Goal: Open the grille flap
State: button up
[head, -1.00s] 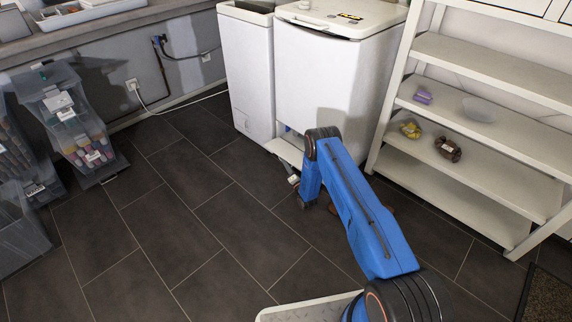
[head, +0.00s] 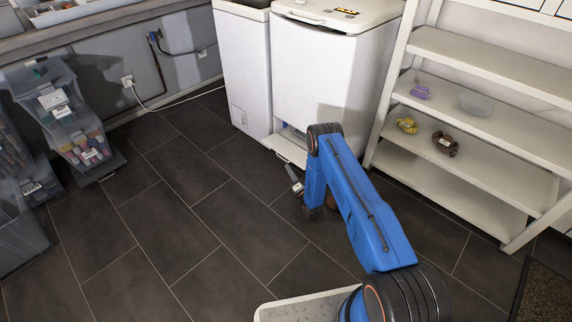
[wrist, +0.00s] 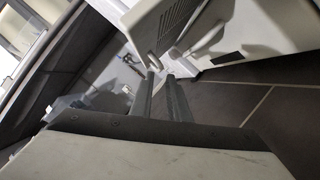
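The grille flap (head: 284,149) is a white panel at the foot of the right-hand white toploader (head: 325,75). It stands swung out and down from the front, with an opening behind it. In the wrist view the flap (wrist: 178,28) shows its slotted grille at the top middle. My gripper (head: 296,186) is low by the floor, just in front of the flap's outer edge, partly hidden by my arm. In the wrist view my gripper's two dark fingers (wrist: 161,76) are a little apart with nothing clearly between them. Their tips are close to the flap's edge; contact cannot be told.
A second, narrower white toploader (head: 243,70) stands directly to the left. A white shelf rack (head: 470,180) is close on the right. Stacked clear bins (head: 75,120) stand at the left. The dark tiled floor (head: 170,220) between is clear.

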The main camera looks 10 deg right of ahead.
jog(key=v, duration=0.9)
jog(key=shift+s, duration=0.2)
